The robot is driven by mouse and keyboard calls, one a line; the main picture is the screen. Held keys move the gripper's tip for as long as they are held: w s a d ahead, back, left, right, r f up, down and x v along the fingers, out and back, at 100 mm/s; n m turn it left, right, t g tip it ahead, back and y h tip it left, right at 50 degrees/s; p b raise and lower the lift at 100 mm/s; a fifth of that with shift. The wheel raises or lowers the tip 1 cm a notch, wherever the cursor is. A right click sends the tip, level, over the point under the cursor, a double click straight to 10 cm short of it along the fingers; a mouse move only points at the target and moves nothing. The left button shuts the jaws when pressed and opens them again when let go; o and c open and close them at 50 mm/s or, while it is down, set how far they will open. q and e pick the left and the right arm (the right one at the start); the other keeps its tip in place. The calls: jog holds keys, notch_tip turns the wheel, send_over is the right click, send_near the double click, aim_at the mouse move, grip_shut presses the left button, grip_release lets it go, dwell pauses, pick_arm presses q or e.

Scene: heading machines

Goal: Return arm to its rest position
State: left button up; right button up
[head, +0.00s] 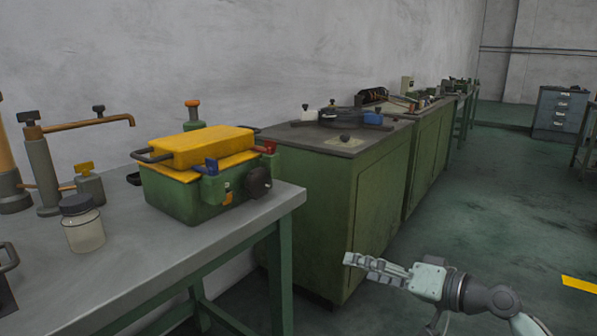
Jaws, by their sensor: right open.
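My right gripper (376,268) is at the lower right of the head view, held out over the floor in front of the green cabinet. Its fingers point left and are open, with nothing between them. It touches neither the table nor the cabinet. My right arm comes in from the bottom right corner. My left gripper is not in the view.
A grey table (240,227) at left holds a green box with a yellow top (205,149), a glass jar (83,228) and pipe fittings (42,160). Green cabinets (383,185) line the wall. The floor (500,195) at right is clear; a drawer cabinet (561,110) stands far back.

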jog(key=s+d+f+g+h, duration=0.15)
jog(key=s+f, duration=0.25)
jog(key=f, duration=0.4)
jog(key=s+d+f+g+h, duration=0.1)
jog(key=s+d+f+h, duration=0.15)
jog(key=f, duration=0.65)
jog(key=s+d+f+g+h, duration=0.1)
jog(key=s+f+h, duration=0.25)
jog(key=f, duration=0.45)
jog(key=s+d+f+g+h, duration=0.2)
jog(key=s+d+f, duration=0.2)
jog(key=s, duration=0.5)
jog(key=s+d+f+n+g+h, duration=0.1)
jog(key=s+d+f+h, duration=0.2)
jog(key=s+f, duration=0.6)
jog(key=shift+s+d+f+g, duration=0.3)
jog(key=shift+s+d, duration=0.2)
jog(key=shift+d, duration=0.3)
jog(key=shift+h, duration=0.25)
